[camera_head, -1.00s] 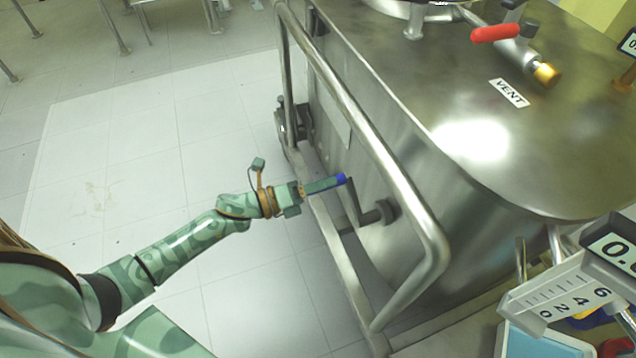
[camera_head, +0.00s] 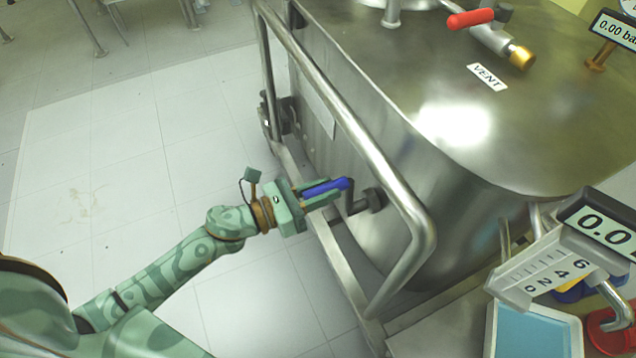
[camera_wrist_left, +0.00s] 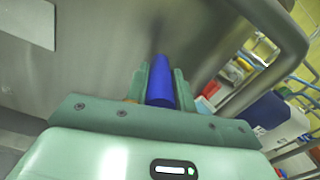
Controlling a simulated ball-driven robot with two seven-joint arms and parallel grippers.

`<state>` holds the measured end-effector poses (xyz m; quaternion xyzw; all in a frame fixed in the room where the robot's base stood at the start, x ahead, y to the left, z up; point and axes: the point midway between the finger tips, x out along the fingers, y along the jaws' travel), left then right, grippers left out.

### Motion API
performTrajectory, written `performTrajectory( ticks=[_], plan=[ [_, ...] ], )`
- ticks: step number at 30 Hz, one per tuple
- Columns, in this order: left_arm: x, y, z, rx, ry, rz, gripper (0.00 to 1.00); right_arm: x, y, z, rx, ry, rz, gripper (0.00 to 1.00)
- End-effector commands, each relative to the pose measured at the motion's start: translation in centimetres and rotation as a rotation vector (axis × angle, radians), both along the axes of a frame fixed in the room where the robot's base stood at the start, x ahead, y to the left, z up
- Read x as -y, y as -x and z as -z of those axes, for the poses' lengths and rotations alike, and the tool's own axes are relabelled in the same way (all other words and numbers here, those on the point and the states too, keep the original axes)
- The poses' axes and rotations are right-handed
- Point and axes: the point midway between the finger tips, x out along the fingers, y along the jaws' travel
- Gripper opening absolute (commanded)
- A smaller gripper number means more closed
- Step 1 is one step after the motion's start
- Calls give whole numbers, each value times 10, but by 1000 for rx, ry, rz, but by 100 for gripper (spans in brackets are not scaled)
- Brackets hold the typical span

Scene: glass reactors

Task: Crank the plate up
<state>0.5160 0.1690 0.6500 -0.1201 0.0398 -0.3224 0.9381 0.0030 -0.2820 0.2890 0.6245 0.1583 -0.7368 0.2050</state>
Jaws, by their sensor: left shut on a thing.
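My left gripper (camera_head: 322,192) is shut on the blue crank handle (camera_head: 335,186), beside the metal vessel. In the left wrist view the blue handle (camera_wrist_left: 160,84) lies between the two green fingers of the left gripper (camera_wrist_left: 160,90). The dark crank arm (camera_head: 349,203) runs from the handle to a shaft with a dark hub (camera_head: 375,200) on the vessel's side. I cannot make out a plate that the crank moves. My right gripper is not in view.
The steel vessel (camera_head: 440,165) fills the right. A tubular metal rail (camera_head: 365,150) runs close beside the crank. A hanging scale (camera_head: 545,270) and a blue-topped tray (camera_head: 535,330) are at lower right. The tiled floor on the left is clear.

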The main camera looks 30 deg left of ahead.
Motion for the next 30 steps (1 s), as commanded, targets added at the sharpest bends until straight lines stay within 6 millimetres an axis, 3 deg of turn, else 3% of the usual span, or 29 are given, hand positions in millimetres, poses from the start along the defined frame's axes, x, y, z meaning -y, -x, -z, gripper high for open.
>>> performTrajectory(
  ticks=[21, 22, 24, 30],
  plan=[
    [8, 8, 4, -14, 4, 6, 0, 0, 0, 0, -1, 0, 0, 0],
    [8, 8, 5, -14, 4, 6, 30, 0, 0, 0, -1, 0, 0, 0],
    [8, 7, 4, -14, 5, 5, 46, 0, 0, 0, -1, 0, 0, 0],
    [7, 6, 2, -9, 3, 2, 46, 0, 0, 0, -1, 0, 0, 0]
  ],
)
